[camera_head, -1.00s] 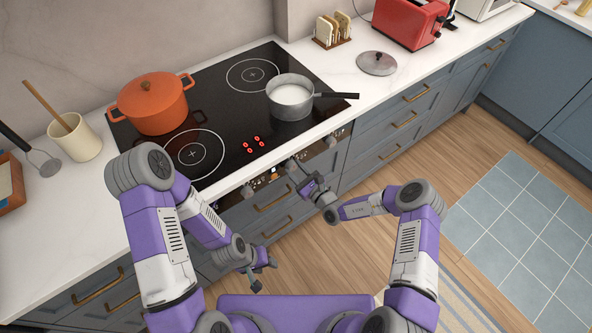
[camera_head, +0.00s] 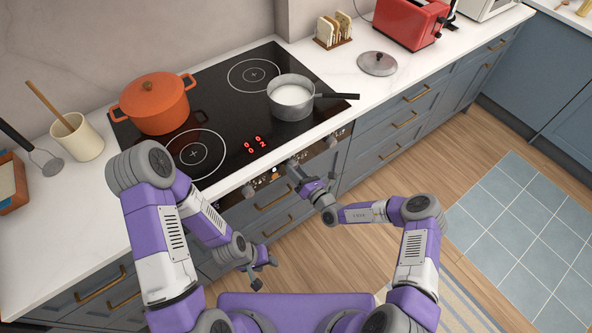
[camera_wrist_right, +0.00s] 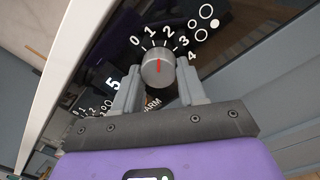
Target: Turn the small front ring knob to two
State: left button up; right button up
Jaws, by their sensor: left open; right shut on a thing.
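The grey ring knob (camera_wrist_right: 158,68) shows in the right wrist view, with a 0 to 4 scale (camera_wrist_right: 168,31) around it. Its red pointer line stands nearly straight up, toward the gap between 1 and 2. My right gripper (camera_wrist_right: 158,82) is shut on this knob, one finger on each side. In the head view, my right gripper (camera_head: 294,168) is at the stove's front panel and hides the knob. Red digits (camera_head: 256,145) glow on the cooktop; one seems to read 2, the others 0. My left gripper (camera_head: 263,275) is open and empty, low before the drawers.
An orange pot (camera_head: 154,105) and a grey saucepan (camera_head: 291,98) of white liquid stand on the black cooktop (camera_head: 222,105). The saucepan's handle reaches right over the counter. Another dial (camera_wrist_right: 112,85) lies left of the gripped knob.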

jog(key=shift+m, duration=1.1)
jog(key=o, duration=1.1)
jog(key=shift+c, duration=0.2)
jog(key=shift+s, duration=0.1)
jog(key=p+v, duration=0.1)
jog(key=v, duration=0.6)
jog(key=shift+s, duration=0.2)
jog(key=shift+f, duration=0.1)
